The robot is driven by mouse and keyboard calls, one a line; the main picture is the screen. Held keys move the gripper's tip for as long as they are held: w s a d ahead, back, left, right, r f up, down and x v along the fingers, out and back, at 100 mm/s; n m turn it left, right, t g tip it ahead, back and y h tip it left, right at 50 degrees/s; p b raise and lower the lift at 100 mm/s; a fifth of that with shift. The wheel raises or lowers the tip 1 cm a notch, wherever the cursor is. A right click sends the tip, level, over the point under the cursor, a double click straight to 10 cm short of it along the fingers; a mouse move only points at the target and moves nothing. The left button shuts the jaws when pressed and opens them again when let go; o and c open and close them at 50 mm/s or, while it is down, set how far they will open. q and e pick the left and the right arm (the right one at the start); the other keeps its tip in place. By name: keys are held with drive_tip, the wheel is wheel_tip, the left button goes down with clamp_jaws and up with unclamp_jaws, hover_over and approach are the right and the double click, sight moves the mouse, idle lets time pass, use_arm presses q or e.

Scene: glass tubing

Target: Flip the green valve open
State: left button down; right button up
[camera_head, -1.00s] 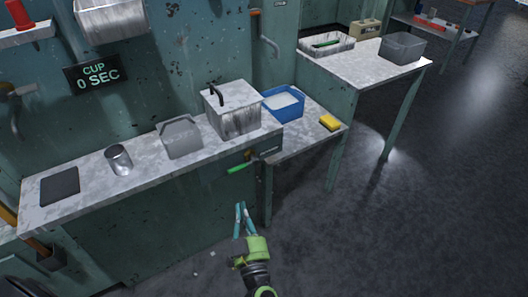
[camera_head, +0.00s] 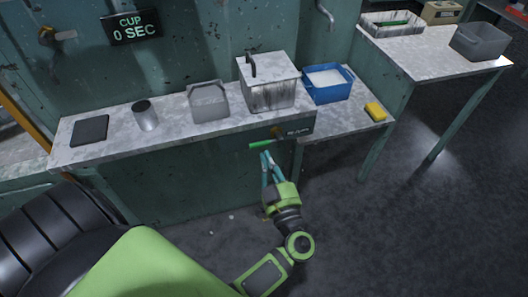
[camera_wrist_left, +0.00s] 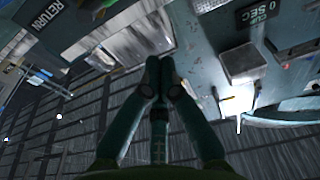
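The green valve (camera_head: 261,144) is a short green handle on the front of the counter, below the top's edge near its right end. It lies roughly level, pointing left from its fitting. The valve cannot be made out clearly there. My right gripper is not in view.
On the counter (camera_head: 175,128) stand a dark pad (camera_head: 90,129), a metal cup (camera_head: 145,115), a grey scoop-like container (camera_head: 209,101) and a lidded metal box (camera_head: 266,82). A blue tub (camera_head: 328,84) and yellow sponge (camera_head: 375,111) sit right. The floor in front is clear.

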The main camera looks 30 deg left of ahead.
use_arm(q)
drive_tip(key=w+a, duration=0.3)
drive_tip(key=a, duration=0.1)
drive_tip(key=w+a+f+p, duration=0.1)
drive_tip(key=w+a, duration=0.1)
drive_tip(key=shift+w+a+f, duration=0.1)
drive_tip(key=shift+w+a, duration=0.2)
drive_tip(key=shift+w, duration=0.05)
drive_tip(key=shift+s+d+f, duration=0.15)
drive_tip(key=shift+d+f, duration=0.05)
drive_tip(key=shift+f, duration=0.55)
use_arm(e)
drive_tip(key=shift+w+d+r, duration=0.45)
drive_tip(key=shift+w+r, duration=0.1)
